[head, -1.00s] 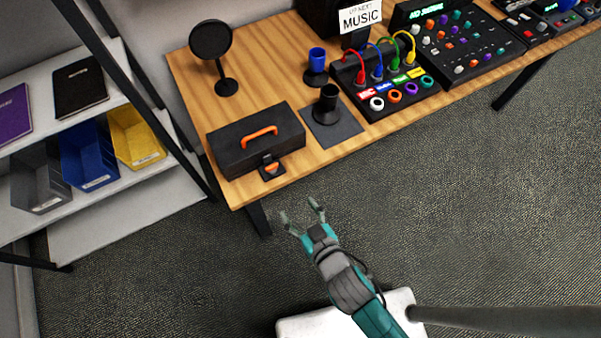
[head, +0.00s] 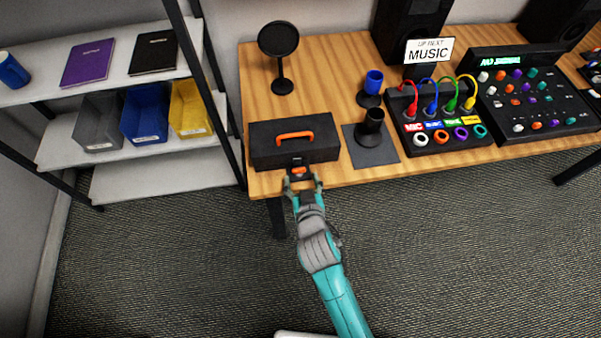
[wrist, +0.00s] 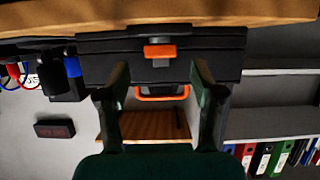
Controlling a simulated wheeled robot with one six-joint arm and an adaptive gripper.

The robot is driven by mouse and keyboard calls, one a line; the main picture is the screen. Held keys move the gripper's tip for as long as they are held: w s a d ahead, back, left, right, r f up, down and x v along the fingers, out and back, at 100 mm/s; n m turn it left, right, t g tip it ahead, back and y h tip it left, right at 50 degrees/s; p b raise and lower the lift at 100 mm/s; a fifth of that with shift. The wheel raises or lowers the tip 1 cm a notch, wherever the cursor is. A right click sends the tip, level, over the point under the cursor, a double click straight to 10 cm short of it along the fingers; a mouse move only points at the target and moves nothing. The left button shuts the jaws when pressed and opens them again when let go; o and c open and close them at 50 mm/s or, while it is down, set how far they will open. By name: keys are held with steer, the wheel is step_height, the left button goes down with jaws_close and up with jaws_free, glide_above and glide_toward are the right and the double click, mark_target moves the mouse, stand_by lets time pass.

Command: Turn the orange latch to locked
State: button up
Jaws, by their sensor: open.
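The orange latch (head: 299,171) sits on a dark plate at the front of the black case (head: 265,147), which has an orange handle (head: 294,135) and rests near the table's front edge. In the wrist view the latch (wrist: 159,51) is a short orange bar lying crosswise, with the case (wrist: 215,45) around it and the handle (wrist: 160,97) below it. My gripper (head: 302,182) is at the table's edge just in front of the latch. Its fingers are open, with the latch beyond and between them in the wrist view (wrist: 160,80). I cannot tell whether they touch anything.
A dark mat (head: 385,152) with a black cup (head: 372,122) lies right of the case. A round black stand (head: 279,42) is behind it. A cable panel (head: 440,145) is further right. A shelf (head: 150,181) with bins stands left. Floor in front is clear.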

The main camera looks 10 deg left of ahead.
mark_target(299, 171)
steer(key=shift+x, duration=1.8)
steer(key=c, duration=1.1)
